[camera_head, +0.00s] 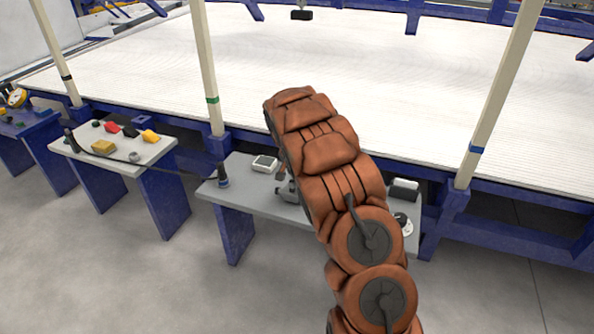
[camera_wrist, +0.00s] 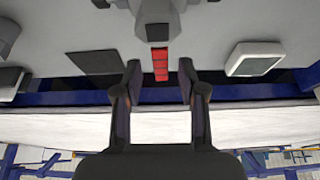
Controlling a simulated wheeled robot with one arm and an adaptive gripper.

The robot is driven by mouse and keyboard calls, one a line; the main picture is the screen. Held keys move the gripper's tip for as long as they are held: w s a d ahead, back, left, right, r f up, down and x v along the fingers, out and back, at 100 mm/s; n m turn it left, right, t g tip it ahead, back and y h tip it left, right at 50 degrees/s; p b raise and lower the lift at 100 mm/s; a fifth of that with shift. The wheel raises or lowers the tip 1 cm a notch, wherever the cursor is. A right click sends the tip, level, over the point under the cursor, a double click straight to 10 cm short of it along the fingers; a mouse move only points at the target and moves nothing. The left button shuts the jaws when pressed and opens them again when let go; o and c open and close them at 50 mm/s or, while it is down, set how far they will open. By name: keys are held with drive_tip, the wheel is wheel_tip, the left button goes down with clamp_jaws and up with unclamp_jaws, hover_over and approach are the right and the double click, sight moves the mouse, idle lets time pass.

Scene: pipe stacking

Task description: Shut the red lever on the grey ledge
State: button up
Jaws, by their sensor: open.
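The red lever (camera_wrist: 160,64) shows in the wrist view as a short segmented red bar. It sticks out from a dark grey body (camera_wrist: 158,22) on the grey ledge (camera_wrist: 75,28). My gripper (camera_wrist: 159,76) is open, with one finger on each side of the lever's free end and a visible gap on both sides. I cannot tell the exact height between fingers and lever. In the head view, the ledge (camera_head: 238,192) shows under my brown-covered arm, which hides the lever and my gripper.
A white-framed box (camera_wrist: 255,59) and a flat dark plate (camera_wrist: 95,63) lie either side of the lever. A round white dial (camera_head: 401,226) is at the ledge's right. A cream post (camera_head: 205,70) rises behind the ledge. Another table (camera_head: 120,152) with coloured parts stands left.

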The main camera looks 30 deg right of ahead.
sight(292, 182)
drive_tip(key=v, duration=1.1)
drive_tip(key=shift+s+a+r, duration=0.15)
drive_tip(key=shift+s+r, duration=0.05)
drive_tip(key=shift+r, duration=0.1)
drive_tip(key=s+a+r+n+g+y, duration=0.15)
drive_tip(key=s+a+n, duration=0.25)
drive_tip(key=s+a, duration=0.75)
drive_tip(key=s+a+n+g+y, duration=0.1)
drive_tip(key=s+a+n+g, duration=0.2)
drive_tip(key=s, duration=1.6)
drive_tip(key=s+a+n+g+y, duration=0.1)
drive_tip(key=s+a+n, duration=0.3)
drive_tip(key=s+a, duration=0.85)
drive_tip(key=s+d+r+p, duration=0.1)
drive_tip(key=d+r+p, duration=0.1)
drive_tip(key=r+p, duration=1)
drive_tip(key=s+d+r+t+p, duration=0.1)
drive_tip(key=s+d+r+p, duration=0.1)
drive_tip(key=r+p, duration=1.1)
drive_tip(key=shift+s+r, duration=0.3)
drive_tip(key=shift+r, duration=0.45)
drive_tip(key=shift+d, duration=0.15)
